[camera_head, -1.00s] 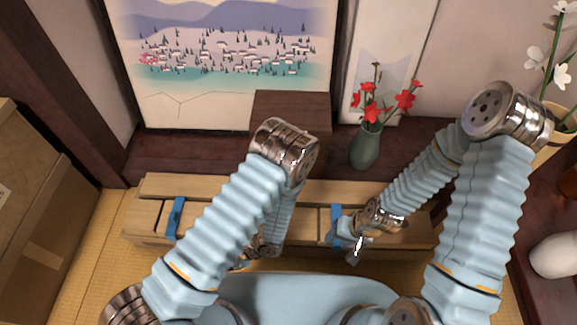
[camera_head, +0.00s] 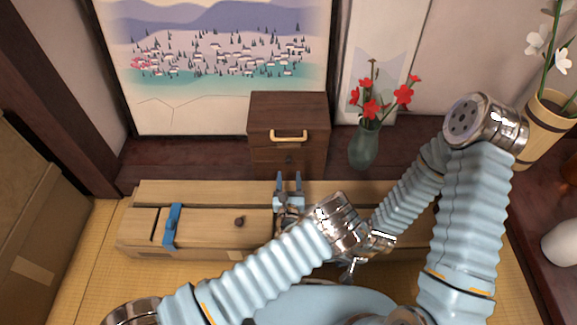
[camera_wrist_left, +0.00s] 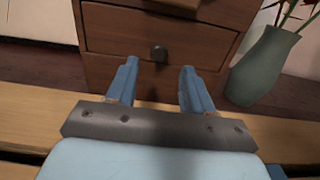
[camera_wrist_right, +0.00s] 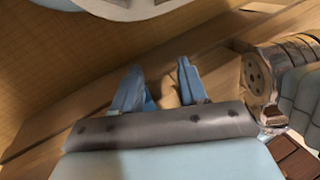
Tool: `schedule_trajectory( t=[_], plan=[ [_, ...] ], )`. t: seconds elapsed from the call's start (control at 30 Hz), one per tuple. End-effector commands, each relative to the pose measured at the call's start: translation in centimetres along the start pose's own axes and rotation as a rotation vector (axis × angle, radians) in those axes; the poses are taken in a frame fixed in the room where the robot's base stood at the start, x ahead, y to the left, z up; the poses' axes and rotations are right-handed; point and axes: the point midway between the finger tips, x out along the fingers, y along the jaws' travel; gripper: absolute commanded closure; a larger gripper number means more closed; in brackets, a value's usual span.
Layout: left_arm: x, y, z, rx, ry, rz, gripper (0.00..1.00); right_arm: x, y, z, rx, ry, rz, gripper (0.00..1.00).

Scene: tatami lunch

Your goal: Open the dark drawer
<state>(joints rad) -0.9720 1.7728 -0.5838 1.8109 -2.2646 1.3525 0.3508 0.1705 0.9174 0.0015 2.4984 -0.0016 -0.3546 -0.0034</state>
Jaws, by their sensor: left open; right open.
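A small dark wooden cabinet (camera_head: 262,122) stands behind the bench. Its upper drawer has a brass-coloured bar handle (camera_head: 289,136). My left gripper (camera_head: 289,180) is open, pointing at the cabinet from over the bench. My right gripper (camera_wrist_right: 160,70) is open, low over the bench's right part. A light wooden piece (camera_wrist_right: 169,93) shows between its fingers.
A light wooden bench (camera_head: 200,190) with a blue strap (camera_head: 172,226) lies in front of the cabinet. A green vase (camera_head: 364,147) with red flowers stands close to the cabinet's right. A cardboard box (camera_head: 30,220) is at the left.

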Motion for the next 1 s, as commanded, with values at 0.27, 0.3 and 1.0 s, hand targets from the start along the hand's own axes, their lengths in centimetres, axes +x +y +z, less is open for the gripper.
schedule_trajectory(
  t=[0.27, 0.3, 1.0],
  plan=[
    [4.9, 0.1, -0.1, -0.001, 0.000, 0.003, 0.48, 0.7, 0.2, 0.0, -0.001, -0.002, -0.002, 0.57],
    [5.3, 0.1, -0.1, -0.001, 0.000, 0.003, 0.48, 0.8, 0.2, 0.0, -0.001, -0.002, -0.002, 0.57],
    [6.0, 0.1, 0.0, 0.000, 0.001, 0.003, 0.96, 0.8, 0.2, 0.1, -0.001, -0.002, -0.002, 0.57]
  ],
)
